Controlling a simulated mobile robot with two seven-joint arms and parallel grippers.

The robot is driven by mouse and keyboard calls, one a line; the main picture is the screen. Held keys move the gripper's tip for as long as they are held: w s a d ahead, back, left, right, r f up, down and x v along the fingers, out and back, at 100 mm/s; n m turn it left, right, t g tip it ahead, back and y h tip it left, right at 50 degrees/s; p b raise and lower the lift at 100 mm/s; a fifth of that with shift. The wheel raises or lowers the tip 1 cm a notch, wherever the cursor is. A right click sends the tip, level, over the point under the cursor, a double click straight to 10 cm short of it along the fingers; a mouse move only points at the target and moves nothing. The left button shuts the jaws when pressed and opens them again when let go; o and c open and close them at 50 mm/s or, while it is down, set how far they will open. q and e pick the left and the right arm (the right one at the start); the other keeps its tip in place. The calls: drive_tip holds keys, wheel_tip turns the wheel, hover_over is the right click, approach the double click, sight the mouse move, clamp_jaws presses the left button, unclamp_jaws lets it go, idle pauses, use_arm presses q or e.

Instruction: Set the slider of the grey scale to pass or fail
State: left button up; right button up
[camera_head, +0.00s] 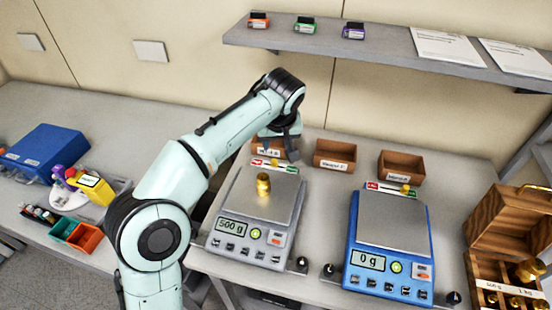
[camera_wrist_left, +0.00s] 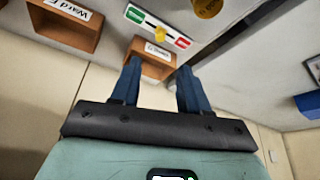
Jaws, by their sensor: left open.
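The grey scale (camera_head: 243,246) stands on the bench with a brass weight (camera_head: 263,185) on its pan and 500 g on its display. Its slider plate (camera_head: 262,162) is at the pan's back edge, red at the left and green at the right. In the left wrist view the plate (camera_wrist_left: 135,14) shows green at left and red at right, with the yellow slider knob (camera_wrist_left: 155,42) between them. My left gripper (camera_head: 283,150) is behind the plate, in front of a brown box. It is open; in the wrist view (camera_wrist_left: 157,76) nothing shows between its fingers.
A blue scale (camera_head: 388,262) reading 0 g stands to the right, with its own slider plate (camera_head: 390,188). Brown label boxes (camera_head: 335,155) line the back. A wooden weight case (camera_head: 510,225) is at the far right. A shelf (camera_head: 390,55) hangs above the bench.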

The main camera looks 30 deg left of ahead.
sight(275, 161)
use_arm(q)
drive_tip(key=b+x, duration=0.1)
drive_tip(key=x, duration=1)
drive_tip(key=shift+f, duration=0.25)
drive_tip(key=shift+c, duration=0.3)
clamp_jaws()
